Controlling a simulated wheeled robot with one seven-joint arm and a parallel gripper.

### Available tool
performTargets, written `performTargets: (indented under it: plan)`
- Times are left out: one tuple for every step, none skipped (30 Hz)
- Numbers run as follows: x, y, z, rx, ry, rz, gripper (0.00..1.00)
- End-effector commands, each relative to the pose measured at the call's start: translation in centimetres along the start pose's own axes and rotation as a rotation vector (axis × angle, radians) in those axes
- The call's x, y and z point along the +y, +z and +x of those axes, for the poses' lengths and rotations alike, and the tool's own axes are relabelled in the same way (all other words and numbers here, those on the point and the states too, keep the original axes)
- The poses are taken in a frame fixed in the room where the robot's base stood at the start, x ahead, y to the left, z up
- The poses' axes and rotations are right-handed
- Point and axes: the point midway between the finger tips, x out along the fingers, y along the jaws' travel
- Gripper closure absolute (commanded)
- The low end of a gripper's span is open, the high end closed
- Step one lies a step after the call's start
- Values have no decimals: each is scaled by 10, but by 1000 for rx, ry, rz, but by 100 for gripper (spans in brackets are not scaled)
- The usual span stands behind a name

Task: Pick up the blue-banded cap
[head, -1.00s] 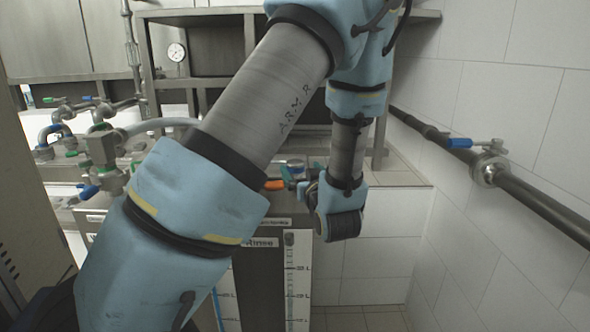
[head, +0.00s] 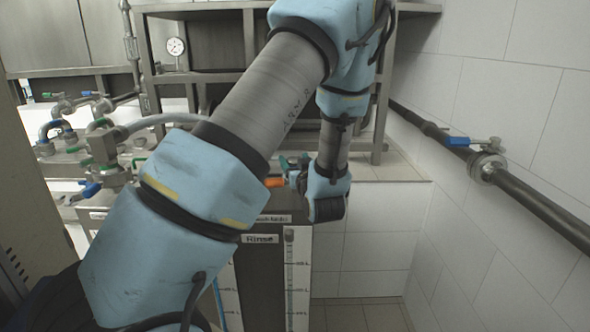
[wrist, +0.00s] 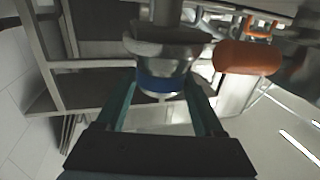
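The blue-banded cap (wrist: 162,80) shows in the middle of the wrist view, a pale round piece with a dark blue band. It sits at the end of a grey metal fitting (wrist: 166,40). My gripper (wrist: 162,76) has its two teal fingers apart, one on each side of the cap. Whether either finger touches it I cannot tell. In the head view my gripper (head: 293,163) is beyond my wrist, beside an orange handle (head: 274,182). The cap is not clearly visible there.
The orange handle also shows close to the right of the cap in the wrist view (wrist: 248,57). A metal shelf rack (head: 215,78) stands behind. Valves and pipes (head: 103,150) are at left. A wall pipe with a blue-handled valve (head: 487,165) runs at right.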

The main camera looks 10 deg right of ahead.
Motion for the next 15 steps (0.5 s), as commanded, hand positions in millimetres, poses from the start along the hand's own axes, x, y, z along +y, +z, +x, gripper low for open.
performTargets:
  plan:
    - [0,0,0,0,0,0,37]
    - [0,0,0,0,0,0,41]
    - [0,0,0,0,0,0,45]
    - [0,0,0,0,0,0,48]
    - [0,0,0,0,0,0,52]
    - [0,0,0,0,0,0,56]
    - [0,0,0,0,0,0,60]
    - [0,0,0,0,0,0,63]
    - [0,0,0,0,0,0,68]
    - [0,0,0,0,0,0,71]
    - [0,0,0,0,0,0,74]
    - [0,0,0,0,0,0,79]
    - [0,0,0,0,0,0,82]
    - [0,0,0,0,0,0,86]
    - [0,0,0,0,0,0,90]
